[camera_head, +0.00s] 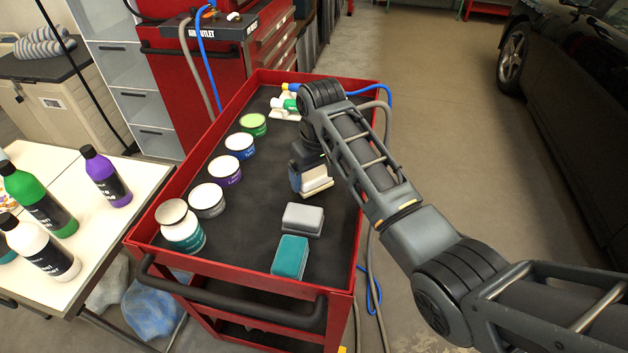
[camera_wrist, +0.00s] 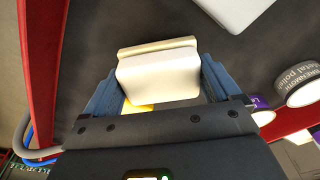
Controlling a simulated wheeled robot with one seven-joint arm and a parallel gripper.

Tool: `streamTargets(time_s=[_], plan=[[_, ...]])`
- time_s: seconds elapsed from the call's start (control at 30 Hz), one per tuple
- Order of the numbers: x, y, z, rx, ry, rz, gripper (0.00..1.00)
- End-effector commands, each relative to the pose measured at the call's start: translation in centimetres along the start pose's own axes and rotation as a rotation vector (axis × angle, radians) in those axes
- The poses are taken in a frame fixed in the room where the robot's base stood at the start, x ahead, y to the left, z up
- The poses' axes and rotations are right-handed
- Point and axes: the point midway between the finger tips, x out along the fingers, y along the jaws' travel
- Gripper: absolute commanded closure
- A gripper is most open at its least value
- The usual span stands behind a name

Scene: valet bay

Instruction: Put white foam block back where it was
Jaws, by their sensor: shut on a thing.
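The white foam block (camera_head: 315,179) has a cream backing layer and is at my gripper (camera_head: 306,174), over the right-middle of the red cart's dark top. In the wrist view the white foam block (camera_wrist: 158,76) sits between the two blue fingers of my gripper (camera_wrist: 160,72), which is shut on it. I cannot tell whether the block touches the cart top. A grey block (camera_head: 302,219) and a teal block (camera_head: 290,257) lie in a column nearer the front of the cart. A corner of a pale block (camera_wrist: 236,10) shows in the wrist view.
The red cart (camera_head: 366,90) has a raised rim. A row of round tins, including a purple-labelled one (camera_head: 224,172), runs along its left side. A white table (camera_head: 120,222) with bottles stands left; a dark car (camera_head: 570,110) stands right.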

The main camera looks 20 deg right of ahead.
Motion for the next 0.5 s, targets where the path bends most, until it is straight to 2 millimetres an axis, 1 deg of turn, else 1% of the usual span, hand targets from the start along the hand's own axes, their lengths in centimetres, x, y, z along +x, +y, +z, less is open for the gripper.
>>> streamTargets(time_s=[0.03,0.1,0.2,0.43,0.47,0.5], plan=[[0.8,0.0,0.2,0.0,-0.003,0.0,0.38],[1.7,0.0,0.3,0.0,-0.003,0.0,0.38],[2.5,0.0,0.4,-0.001,-0.002,0.0,0.38],[2.8,0.0,0.5,-0.001,-0.001,0.0,0.38],[2.8,0.0,0.5,-0.001,-0.002,0.0,0.07],[2.8,0.0,0.5,-0.001,-0.002,0.0,0.03]])
